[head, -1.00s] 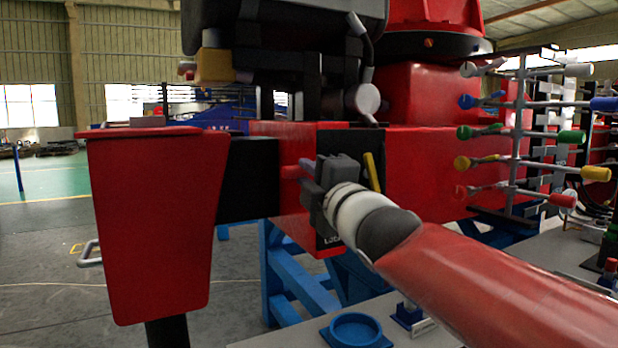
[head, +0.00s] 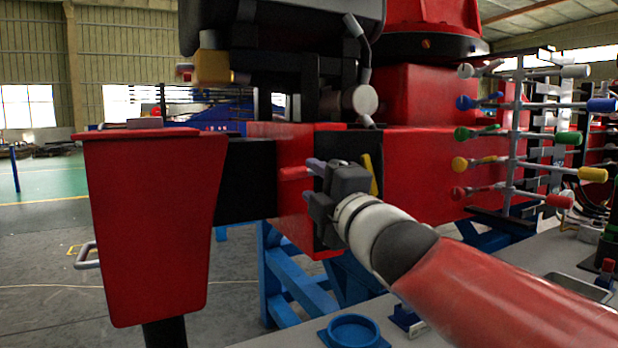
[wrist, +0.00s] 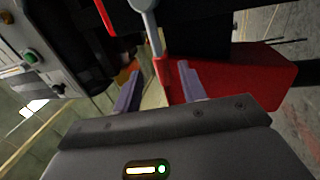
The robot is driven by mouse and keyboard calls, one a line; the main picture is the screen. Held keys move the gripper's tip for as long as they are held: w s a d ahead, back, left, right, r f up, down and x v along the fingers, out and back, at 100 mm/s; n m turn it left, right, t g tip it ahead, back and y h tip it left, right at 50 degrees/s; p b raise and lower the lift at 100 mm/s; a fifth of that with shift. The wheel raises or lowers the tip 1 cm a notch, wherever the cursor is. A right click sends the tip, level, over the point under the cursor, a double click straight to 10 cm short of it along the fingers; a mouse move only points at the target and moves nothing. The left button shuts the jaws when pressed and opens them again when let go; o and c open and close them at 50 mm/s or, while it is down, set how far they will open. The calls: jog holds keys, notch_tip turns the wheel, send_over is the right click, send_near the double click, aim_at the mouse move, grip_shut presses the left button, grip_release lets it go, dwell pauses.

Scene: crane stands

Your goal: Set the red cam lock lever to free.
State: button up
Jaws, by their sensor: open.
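A red lever piece (head: 295,173) sticks out by the black plate on the red beam in the head view. In the wrist view a red handle (wrist: 163,80), which looks like the same lever, stands below a grey rod. My gripper (head: 316,180) is at the lever in the head view. In the wrist view its two purple-grey fingers (wrist: 158,76) are apart, with the red handle between them, closer to the right finger. I cannot tell whether a finger touches it. My gripper hides part of the plate and the lever's pivot.
A yellow lever (head: 367,174) stands just right of my gripper on the black plate. A large red leg housing (head: 150,225) stands at left. A rack of coloured levers (head: 515,130) is at right. A blue round dish (head: 354,330) lies on the bench below.

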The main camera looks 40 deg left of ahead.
jog(key=shift+v, duration=2.3)
